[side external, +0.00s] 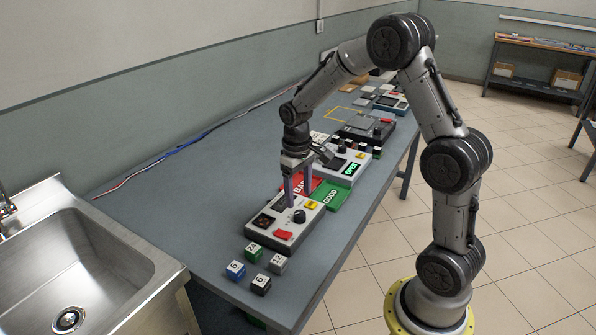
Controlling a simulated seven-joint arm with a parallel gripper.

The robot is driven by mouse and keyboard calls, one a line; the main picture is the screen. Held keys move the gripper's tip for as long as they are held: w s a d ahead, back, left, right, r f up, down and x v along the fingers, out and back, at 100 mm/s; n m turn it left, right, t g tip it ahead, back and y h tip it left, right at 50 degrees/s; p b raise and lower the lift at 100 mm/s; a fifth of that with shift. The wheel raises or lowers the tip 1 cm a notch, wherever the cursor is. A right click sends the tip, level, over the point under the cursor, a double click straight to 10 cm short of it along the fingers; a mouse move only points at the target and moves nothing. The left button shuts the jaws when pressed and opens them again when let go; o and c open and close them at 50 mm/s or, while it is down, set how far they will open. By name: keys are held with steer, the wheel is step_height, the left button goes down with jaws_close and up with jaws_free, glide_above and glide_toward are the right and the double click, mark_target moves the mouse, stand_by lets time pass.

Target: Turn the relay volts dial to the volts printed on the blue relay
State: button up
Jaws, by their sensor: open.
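The blue relay (236,271) sits on the bench at the near left, with what looks like a 6 printed on its white top. A light grey tester box (288,243) stands behind the relays. It has a black dial (299,216), a dark socket, a red button and a yellow part on top; the dial's markings are too small to read. My gripper (298,198) is open, pointing down, with its two fingers over the far side of the tester, just behind the dial in the picture. I cannot tell whether the fingers touch the box.
Green (253,252), grey (278,263) and black (261,285) relays sit by the blue one. A red BAD mat (301,184) and a green GOOD mat (329,197) lie behind the tester. More instruments stand farther back. The bench's left side is mostly clear.

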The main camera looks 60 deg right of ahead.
step_height(320, 180, up, 8)
steer(key=shift+a, duration=0.2)
steer(key=shift+f, duration=0.1)
step_height(320, 180, up, 7)
steer(key=n+t, duration=0.1)
steer(key=t, duration=0.1)
glide_above(297, 215)
steer(key=s+a, duration=0.2)
steer(key=a, duration=0.2)
steer(key=s+a+r+t, duration=0.1)
steer(key=s+a+r, duration=0.2)
steer(key=s+r, duration=0.15)
steer(key=s+a+f+t, duration=0.1)
steer(key=s+a+f, duration=0.1)
steer(key=s, duration=0.5)
steer(key=s+a+f+n+t, duration=0.1)
steer(key=s+a+f, duration=0.1)
steer(key=s, duration=0.5)
steer(key=shift+s+a+t+y, duration=0.25)
steer(key=shift+a+t+y, duration=0.05)
steer(key=shift+a, duration=0.4)
